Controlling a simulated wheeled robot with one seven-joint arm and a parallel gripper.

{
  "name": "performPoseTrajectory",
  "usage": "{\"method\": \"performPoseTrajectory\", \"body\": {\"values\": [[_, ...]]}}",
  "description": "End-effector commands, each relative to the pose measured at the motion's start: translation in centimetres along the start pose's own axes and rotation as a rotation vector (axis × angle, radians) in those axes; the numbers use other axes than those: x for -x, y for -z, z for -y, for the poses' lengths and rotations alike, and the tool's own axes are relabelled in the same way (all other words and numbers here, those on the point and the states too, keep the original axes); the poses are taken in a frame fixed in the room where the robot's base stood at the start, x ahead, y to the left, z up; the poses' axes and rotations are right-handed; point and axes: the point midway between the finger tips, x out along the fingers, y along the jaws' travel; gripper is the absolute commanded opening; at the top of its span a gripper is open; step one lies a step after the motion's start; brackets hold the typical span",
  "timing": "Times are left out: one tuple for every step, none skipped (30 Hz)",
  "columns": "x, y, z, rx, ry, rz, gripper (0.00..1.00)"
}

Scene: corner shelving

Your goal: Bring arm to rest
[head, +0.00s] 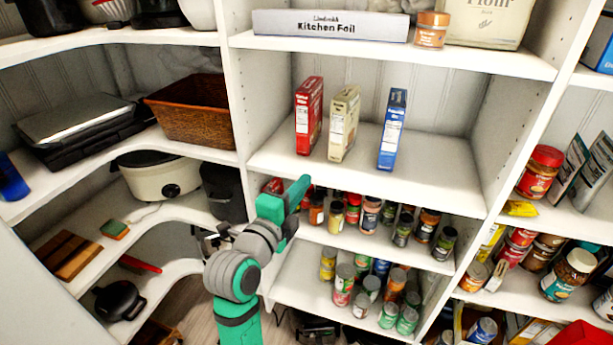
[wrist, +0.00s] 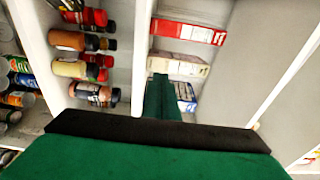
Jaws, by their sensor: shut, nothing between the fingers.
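My arm rises from the bottom of the head view, teal and grey, in front of the corner shelves. My gripper (head: 304,181) is at its upper end, near the front edge of the shelf with the boxes. In the wrist view my gripper (wrist: 162,80) is shut and empty, and it hides part of the boxes. A red box (head: 309,115), a cream box (head: 344,123) and a blue box (head: 392,129) stand upright and apart on that middle shelf. They also show sideways in the wrist view, the red box (wrist: 188,32) at the top.
Spice jars (head: 369,215) stand on the shelf below, with cans (head: 345,278) beneath them. A wicker basket (head: 193,110) and a white slow cooker (head: 159,175) are on the left shelves. A peanut butter jar (head: 539,170) stands at right. The middle shelf's right part is clear.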

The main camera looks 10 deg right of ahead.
Motion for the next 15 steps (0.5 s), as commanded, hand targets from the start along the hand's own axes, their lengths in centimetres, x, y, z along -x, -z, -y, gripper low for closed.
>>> {"method": "performPoseTrajectory", "body": {"values": [[0.3, 0.0, 0.0, 0.000, 0.001, 0.001, 0.00], [0.5, 0.0, -0.1, 0.003, 0.001, 0.002, 0.00], [0.6, 0.0, -0.3, 0.012, 0.001, 0.004, 0.00], [0.7, 0.0, -0.6, 0.023, 0.001, 0.007, 0.00], [0.7, 0.1, -0.9, 0.039, 0.002, 0.011, 0.00], [0.8, 0.1, -1.5, 0.068, 0.006, 0.020, 0.00], [0.9, 0.1, -2.2, 0.095, 0.007, 0.029, 0.00], [1.0, 0.2, -2.8, 0.128, 0.010, 0.038, 0.00], [1.2, 0.2, -3.9, 0.178, 0.014, 0.054, 0.00], [1.4, 0.2, -4.8, 0.217, 0.019, 0.069, 0.00], [1.7, 0.2, -5.8, 0.259, 0.022, 0.084, 0.00], [2.1, 0.1, -7.0, 0.315, 0.028, 0.108, 0.00], [2.5, 0.1, -7.9, 0.357, 0.034, 0.125, 0.00], [2.9, 0.1, -8.8, 0.397, 0.040, 0.142, 0.00], [3.4, 0.1, -10.0, 0.449, 0.047, 0.164, 0.00]]}}
